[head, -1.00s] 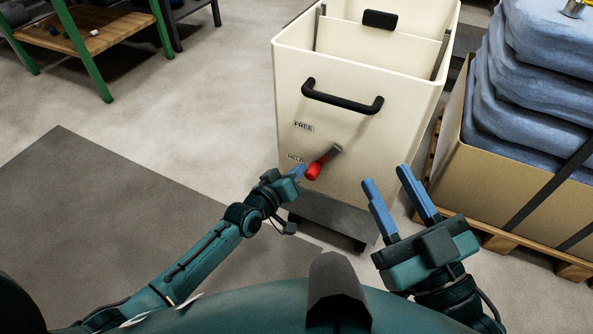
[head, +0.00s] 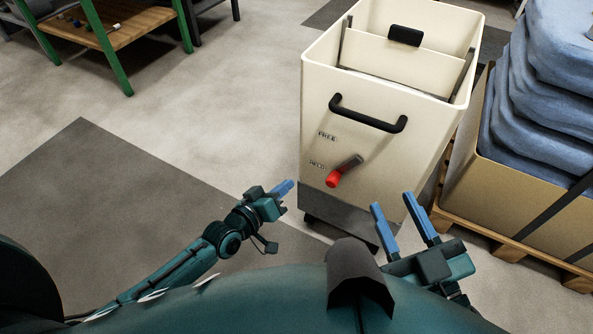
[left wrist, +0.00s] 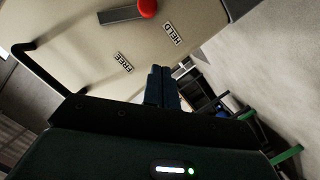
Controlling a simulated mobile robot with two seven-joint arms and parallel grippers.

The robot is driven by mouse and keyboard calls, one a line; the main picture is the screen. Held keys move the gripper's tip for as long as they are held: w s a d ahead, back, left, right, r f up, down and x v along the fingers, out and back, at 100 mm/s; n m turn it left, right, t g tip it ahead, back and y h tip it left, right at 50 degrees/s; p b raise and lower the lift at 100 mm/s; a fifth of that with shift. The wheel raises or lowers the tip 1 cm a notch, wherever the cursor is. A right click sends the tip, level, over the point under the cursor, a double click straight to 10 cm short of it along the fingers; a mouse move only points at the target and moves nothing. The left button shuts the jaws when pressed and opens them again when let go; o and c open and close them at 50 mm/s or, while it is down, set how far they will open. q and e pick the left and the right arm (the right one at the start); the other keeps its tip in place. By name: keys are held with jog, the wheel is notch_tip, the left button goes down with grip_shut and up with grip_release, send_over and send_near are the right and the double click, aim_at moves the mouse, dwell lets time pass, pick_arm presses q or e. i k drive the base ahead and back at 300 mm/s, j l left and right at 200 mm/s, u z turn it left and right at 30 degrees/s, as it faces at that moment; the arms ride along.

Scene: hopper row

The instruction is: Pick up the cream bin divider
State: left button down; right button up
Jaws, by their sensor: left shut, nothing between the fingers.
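The cream bin divider (head: 400,62) stands upright across the inside of the cream bin (head: 345,120), between dark side rails, with a black grip (head: 404,35) at its top. Its lower part is hidden inside the bin. A lever with a red knob (head: 333,179) is on the bin's front, its knob by the HELD label; the FREE label is above. The knob also shows in the left wrist view (left wrist: 147,8). My left gripper (head: 287,187) is shut and empty, left of the knob and apart from it. My right gripper (head: 393,202) is open and empty, low before the bin's right side.
A black handle (head: 368,117) sticks out from the bin's front. A cardboard box (head: 472,190) of stacked blue sacks (head: 530,105) stands on a pallet close at right. A green-legged bench (head: 125,25) is at the back left. The floor at left is clear.

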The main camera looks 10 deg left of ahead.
aim_at(398, 57)
jog(key=k+j, duration=0.7)
jog(key=k, duration=0.15)
